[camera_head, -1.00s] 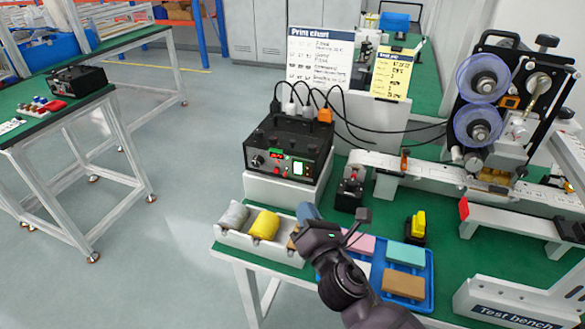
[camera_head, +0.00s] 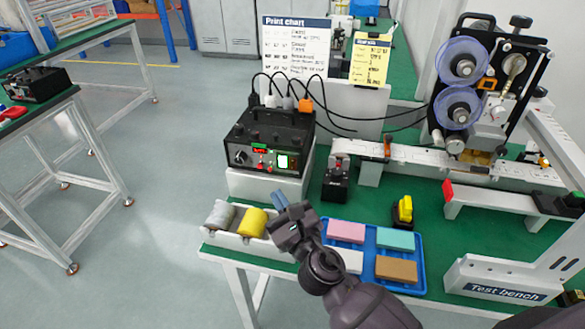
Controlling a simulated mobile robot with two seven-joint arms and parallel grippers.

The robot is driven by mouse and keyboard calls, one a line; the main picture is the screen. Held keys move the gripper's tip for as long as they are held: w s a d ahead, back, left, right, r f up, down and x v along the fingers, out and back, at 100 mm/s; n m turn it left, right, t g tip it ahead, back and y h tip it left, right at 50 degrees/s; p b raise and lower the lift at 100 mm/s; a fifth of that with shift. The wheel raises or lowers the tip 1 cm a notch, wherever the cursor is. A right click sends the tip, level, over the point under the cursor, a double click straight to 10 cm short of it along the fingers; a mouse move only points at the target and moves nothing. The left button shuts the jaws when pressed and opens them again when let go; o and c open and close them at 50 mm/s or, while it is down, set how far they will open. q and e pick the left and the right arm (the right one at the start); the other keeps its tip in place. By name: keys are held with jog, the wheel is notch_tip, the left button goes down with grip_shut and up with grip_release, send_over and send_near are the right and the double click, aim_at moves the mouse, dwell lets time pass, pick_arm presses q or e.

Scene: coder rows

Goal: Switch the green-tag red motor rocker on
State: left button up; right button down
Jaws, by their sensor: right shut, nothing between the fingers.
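The red rocker's position is too small to tell. My right gripper (camera_head: 287,212) is shut and empty. It is in front of and below the box, above the near edge of the bench by the white tray, apart from the panel. My left gripper is not in view.
A white tray (camera_head: 228,237) holds grey and yellow rolls. A blue tray (camera_head: 418,262) holds coloured blocks. A small black device (camera_head: 336,183), a yellow-topped switch (camera_head: 403,210) and a reel machine (camera_head: 478,100) stand to the right. Cables rise behind the box.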

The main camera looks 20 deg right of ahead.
aim_at(293, 164)
jog(key=shift+w, duration=0.1)
jog(key=shift+w+d+f+b, duration=0.25)
jog(key=shift+w+d, duration=0.55)
jog(key=shift+w, duration=0.35)
jog(key=shift+w+d+f+b, duration=0.25)
jog(key=shift+w+d, duration=0.55)
jog(key=shift+w, duration=0.4)
jog(key=shift+w+d+f+b, duration=0.25)
jog(key=shift+w+d, duration=0.55)
jog(key=shift+w, duration=0.35)
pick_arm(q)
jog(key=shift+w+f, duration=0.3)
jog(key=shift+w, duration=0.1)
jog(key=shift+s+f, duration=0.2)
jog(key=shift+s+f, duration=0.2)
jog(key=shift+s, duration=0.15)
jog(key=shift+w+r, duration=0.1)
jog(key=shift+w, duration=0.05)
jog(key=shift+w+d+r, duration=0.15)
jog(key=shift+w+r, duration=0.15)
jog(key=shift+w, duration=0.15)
